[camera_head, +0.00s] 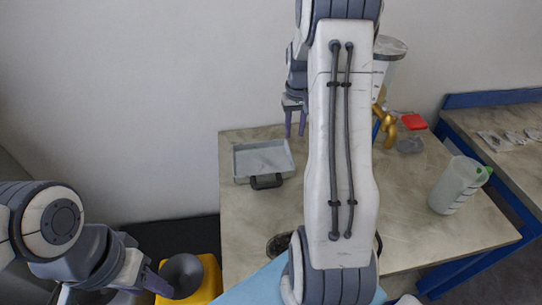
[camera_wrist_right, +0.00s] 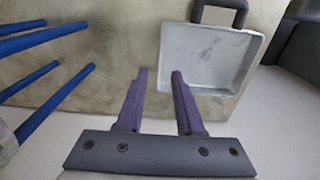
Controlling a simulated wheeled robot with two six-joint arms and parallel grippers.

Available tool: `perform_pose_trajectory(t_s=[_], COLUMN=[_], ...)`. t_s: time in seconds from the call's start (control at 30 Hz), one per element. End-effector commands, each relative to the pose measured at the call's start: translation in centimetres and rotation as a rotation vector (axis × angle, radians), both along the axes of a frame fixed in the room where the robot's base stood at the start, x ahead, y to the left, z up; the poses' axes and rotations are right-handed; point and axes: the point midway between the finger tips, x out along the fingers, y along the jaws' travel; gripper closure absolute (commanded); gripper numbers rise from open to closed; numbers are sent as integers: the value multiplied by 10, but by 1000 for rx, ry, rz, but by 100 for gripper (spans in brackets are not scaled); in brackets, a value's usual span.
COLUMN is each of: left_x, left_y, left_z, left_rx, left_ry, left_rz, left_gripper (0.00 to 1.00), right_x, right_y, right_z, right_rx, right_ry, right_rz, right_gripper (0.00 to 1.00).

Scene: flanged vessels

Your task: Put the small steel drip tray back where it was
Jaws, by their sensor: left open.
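A shallow grey metal tray (camera_head: 263,158) with a dark handle (camera_head: 266,181) lies flat at the back left of the table; it looks like the small steel drip tray. In the right wrist view the tray (camera_wrist_right: 207,58) is up and right of my fingers and looks empty. My right gripper (camera_head: 295,134) points down just right of the tray in the head view. My left gripper (camera_head: 160,281) is open at the lower left, off the table, beside a dark funnel-like cup (camera_head: 182,274).
A clear vessel (camera_head: 391,47) with a brass tap (camera_head: 385,122) stands at the back on blue legs (camera_wrist_right: 40,40). A red item (camera_head: 413,121) and a measuring jug (camera_head: 457,185) are to the right. A yellow object (camera_head: 208,281) is below left. My arm hides the table's middle.

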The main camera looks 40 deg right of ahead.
Motion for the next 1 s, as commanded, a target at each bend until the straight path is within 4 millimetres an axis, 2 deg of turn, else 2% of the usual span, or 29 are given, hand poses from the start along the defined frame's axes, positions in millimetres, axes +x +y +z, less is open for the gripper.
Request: perform_pose_trajectory(t_s=[0.17,0.27,0.37,0.4,0.47,0.5,0.57,0.6,0.67,0.7,0.83,0.9,1.0], left_x=[0,0,0,0,0,0,0,0,0,0,0,0,0], left_y=[0,0,0,0,0,0,0,0,0,0,0,0,0], left_z=[0,0,0,0,0,0,0,0,0,0,0,0,0], left_rx=[0,0,0,0,0,0,0,0,0,0,0,0,0], left_ry=[0,0,0,0,0,0,0,0,0,0,0,0,0], left_rz=[0,0,0,0,0,0,0,0,0,0,0,0,0], left_gripper=[50,50,50,50,50,50,50,50,50,50,50,50,50], right_x=[1,7,11,9,-1,-12,-33,-51,-80,-101,-164,-190,-214], right_y=[3,30,91,122,172,204,247,273,306,324,360,368,372], right_z=[3,11,28,36,48,54,63,67,73,75,77,77,75], right_rx=[-1,1,5,7,12,17,24,29,37,43,59,66,72], right_ry=[-1,-5,-14,-17,-21,-24,-29,-29,-32,-32,-32,-31,-28], right_rz=[7,58,172,233,334,402,504,571,671,736,917,989,1057], right_gripper=[64,64,64,64,64,64,64,64,64,64,64,64,64])
